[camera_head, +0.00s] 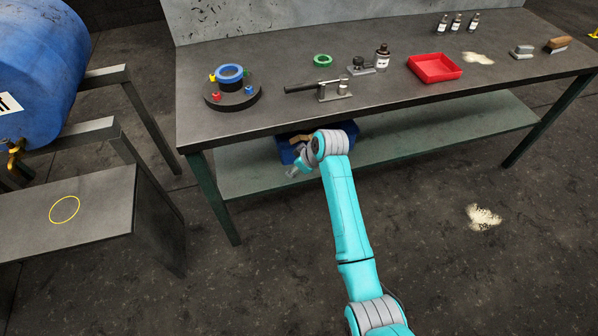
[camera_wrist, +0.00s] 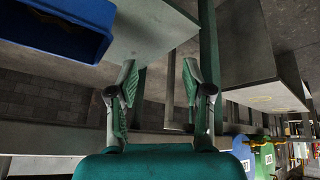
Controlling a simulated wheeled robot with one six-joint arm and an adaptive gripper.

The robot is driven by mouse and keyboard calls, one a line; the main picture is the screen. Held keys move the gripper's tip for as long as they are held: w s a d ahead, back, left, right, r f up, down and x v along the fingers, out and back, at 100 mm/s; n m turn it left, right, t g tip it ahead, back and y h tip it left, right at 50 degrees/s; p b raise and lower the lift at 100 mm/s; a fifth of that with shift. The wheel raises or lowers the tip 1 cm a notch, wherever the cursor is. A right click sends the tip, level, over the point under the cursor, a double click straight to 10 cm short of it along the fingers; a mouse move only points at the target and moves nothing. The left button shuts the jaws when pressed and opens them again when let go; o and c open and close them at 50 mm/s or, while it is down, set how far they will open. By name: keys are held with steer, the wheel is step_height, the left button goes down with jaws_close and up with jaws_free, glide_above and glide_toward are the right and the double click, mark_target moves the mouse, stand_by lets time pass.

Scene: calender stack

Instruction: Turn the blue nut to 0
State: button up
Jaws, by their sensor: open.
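A dark round stack (camera_head: 233,97) stands on the left part of the workbench, with a blue ring (camera_head: 229,72) on top. Small coloured nuts sit around its lower disc. The blue nut (camera_head: 249,89) is at the front right of the disc; its marking is too small to read. My gripper (camera_head: 293,173) is below the bench top, in front of the lower shelf, well apart from the stack. In the wrist view my gripper (camera_wrist: 158,80) is open, with nothing between the fingers. The stack does not show in the wrist view.
The workbench (camera_head: 390,97) also holds a green ring (camera_head: 323,60), a lever tool (camera_head: 320,91), bottles and a red tray (camera_head: 434,67). A blue bin (camera_wrist: 58,28) is on the lower shelf near my gripper. A side table (camera_head: 95,205) and blue barrel (camera_head: 40,60) stand left.

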steer(key=shift+s+d+f, duration=0.35)
steer(key=shift+s+f, duration=0.15)
steer(key=shift+f, duration=0.2)
steer(key=s+d+f+m+t+h, duration=0.1)
steer(key=s+d+f+m, duration=0.2)
steer(key=s, duration=0.4)
steer(key=s+d+f+t, duration=0.2)
steer(key=s+d+f, duration=0.1)
steer(key=s+f, duration=0.25)
steer(key=s+d+f+m+t+h, duration=0.15)
steer(key=s+d+f, duration=0.25)
steer(key=s, duration=0.4)
steer(key=s+d+r+m+t, duration=0.1)
steer(key=s+d+r+m, duration=0.1)
steer(key=s, duration=0.6)
steer(key=s+d+r+m+t, duration=0.1)
steer(key=s+d+r, duration=0.15)
steer(key=s, duration=0.55)
steer(key=s+d+r+m+t+h, duration=0.1)
steer(key=s+r+t, duration=0.1)
steer(key=s+r, duration=0.7)
steer(key=s+d+r+m+t+h, duration=0.1)
steer(key=s+d+r+m+t, duration=0.1)
steer(key=s+r, duration=0.7)
step_height(320, 180, up, 3)
steer(key=shift+s+d+f, duration=0.15)
steer(key=shift+d, duration=0.15)
